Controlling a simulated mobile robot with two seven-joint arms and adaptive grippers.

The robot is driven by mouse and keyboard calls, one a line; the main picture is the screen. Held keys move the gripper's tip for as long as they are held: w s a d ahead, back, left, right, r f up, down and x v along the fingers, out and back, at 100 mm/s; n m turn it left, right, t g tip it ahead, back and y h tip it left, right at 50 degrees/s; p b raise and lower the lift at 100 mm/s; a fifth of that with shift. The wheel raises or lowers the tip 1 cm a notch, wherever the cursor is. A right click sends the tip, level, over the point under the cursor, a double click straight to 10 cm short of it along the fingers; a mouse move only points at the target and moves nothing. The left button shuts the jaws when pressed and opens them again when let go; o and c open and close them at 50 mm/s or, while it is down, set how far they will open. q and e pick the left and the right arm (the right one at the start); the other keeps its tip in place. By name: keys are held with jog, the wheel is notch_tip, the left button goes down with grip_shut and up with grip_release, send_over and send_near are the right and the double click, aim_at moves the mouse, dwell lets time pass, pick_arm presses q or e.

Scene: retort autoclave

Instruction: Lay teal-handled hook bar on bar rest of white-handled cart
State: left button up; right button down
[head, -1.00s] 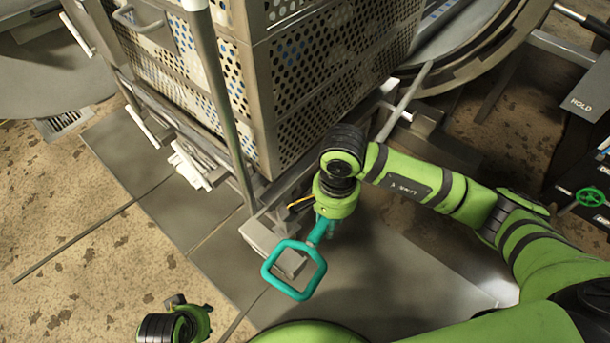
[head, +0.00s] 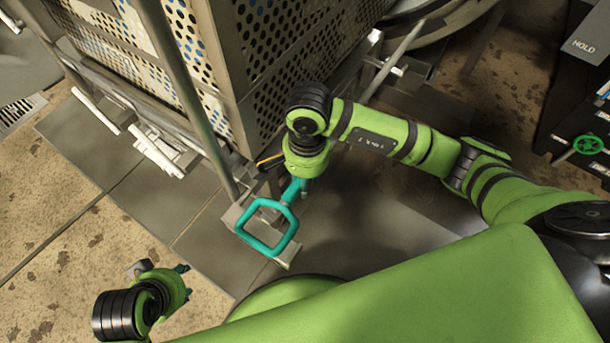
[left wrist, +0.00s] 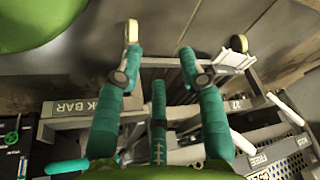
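The teal square loop handle of the hook bar (head: 267,228) hangs below my right wrist in the head view. My right gripper (head: 294,190) is at the loop's upper corner and appears shut on it; the fingertips are largely hidden. The rest of the bar cannot be made out. The cart (head: 290,105), a perforated metal basket on a frame, stands just beyond, with white handles (head: 158,152) low on its left side. My left gripper (head: 182,268) is low at the left, apart from the cart. Its teal fingers (left wrist: 160,48) are spread and empty in the left wrist view.
A round metal vessel opening (head: 430,20) lies behind the cart. A black cabinet marked HOLD (head: 585,70) with a green handwheel (head: 588,145) stands at the right. A plate ending in BAR (left wrist: 70,107) and a FREE label (left wrist: 258,160) show in the left wrist view. Floor at left is clear.

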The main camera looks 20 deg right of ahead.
jog(key=shift+w+f, duration=0.1)
jog(key=shift+f, duration=0.3)
jog(key=shift+f+b, duration=0.25)
jog(key=shift+b, duration=0.2)
jog(key=shift+f, duration=0.25)
jog(key=shift+f+b, duration=0.25)
jog(key=shift+b, duration=0.3)
pick_arm(q)
jog(key=shift+w+d+r+m+t+h, duration=0.25)
jog(key=shift+w+d+r+t+h, duration=0.35)
jog(key=shift+w+d+r+t, duration=1.25)
jog(key=shift+w+d+r+m+t+h, duration=0.25)
jog(key=shift+w+d+r+t+h, duration=0.35)
jog(key=shift+w+r+t, duration=2.4)
pick_arm(e)
jog(key=shift+f, duration=0.3)
pick_arm(q)
jog(key=w+d+r+t+h+b, duration=0.1)
jog(key=d+r+t, duration=0.1)
jog(key=r, duration=0.3)
jog(key=w+d+r+m+t+h+b, duration=0.1)
jog(key=w+d+r+t+h, duration=0.1)
jog(key=r, duration=0.4)
jog(key=shift+r+t+h+b, duration=0.25)
jog(key=shift+t+h+b, duration=0.1)
jog(key=shift+t, duration=0.2)
pick_arm(e)
jog(key=shift+f, duration=1.1)
pick_arm(q)
jog(key=shift+w+d, duration=0.1)
